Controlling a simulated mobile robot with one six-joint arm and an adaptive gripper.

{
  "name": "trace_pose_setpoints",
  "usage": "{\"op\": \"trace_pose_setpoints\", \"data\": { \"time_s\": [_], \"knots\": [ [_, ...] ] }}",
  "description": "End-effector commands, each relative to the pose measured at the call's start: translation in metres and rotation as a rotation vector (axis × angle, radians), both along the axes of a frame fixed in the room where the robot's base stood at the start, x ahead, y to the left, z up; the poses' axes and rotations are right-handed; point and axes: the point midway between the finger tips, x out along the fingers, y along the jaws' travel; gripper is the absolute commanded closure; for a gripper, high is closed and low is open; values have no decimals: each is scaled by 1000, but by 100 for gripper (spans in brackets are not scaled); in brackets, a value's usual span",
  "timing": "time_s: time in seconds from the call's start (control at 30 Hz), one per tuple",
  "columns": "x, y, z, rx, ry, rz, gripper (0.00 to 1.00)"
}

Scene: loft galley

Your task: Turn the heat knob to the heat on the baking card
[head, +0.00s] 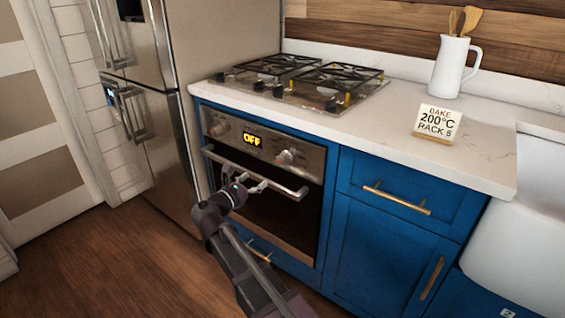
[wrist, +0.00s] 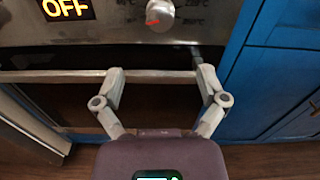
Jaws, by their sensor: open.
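The baking card (head: 437,122) stands on the counter and reads "BAKE 200°C RACK 5". The oven panel has a left knob (head: 218,129), a display (head: 252,139) reading OFF and a right knob (head: 285,157). In the wrist view the right knob (wrist: 160,14) is at the top centre, partly cut off, with a red mark and small blurred markings that look like temperatures. The OFF display (wrist: 67,8) is to its left. My gripper (head: 252,187) is in front of the oven door, below the panel. Its fingers (wrist: 161,75) are open and empty, apart from the knob.
The oven door handle (head: 255,174) runs across below the panel, close to my fingers. A steel fridge (head: 160,110) stands at the left. Blue cabinets (head: 390,235) with brass handles are at the right. A hob (head: 300,80) and a white jug (head: 451,68) are on the counter.

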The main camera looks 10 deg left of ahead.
Motion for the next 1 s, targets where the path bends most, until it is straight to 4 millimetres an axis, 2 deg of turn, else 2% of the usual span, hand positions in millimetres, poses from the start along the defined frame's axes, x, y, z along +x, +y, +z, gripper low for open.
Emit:
{"op": "trace_pose_setpoints", "data": {
  "time_s": [0.37, 1.0],
  "knots": [
    [14, -8, 0, 2, 0, -1, 8],
    [94, -53, 0, 3, 1, -2, 8]
  ]
}}
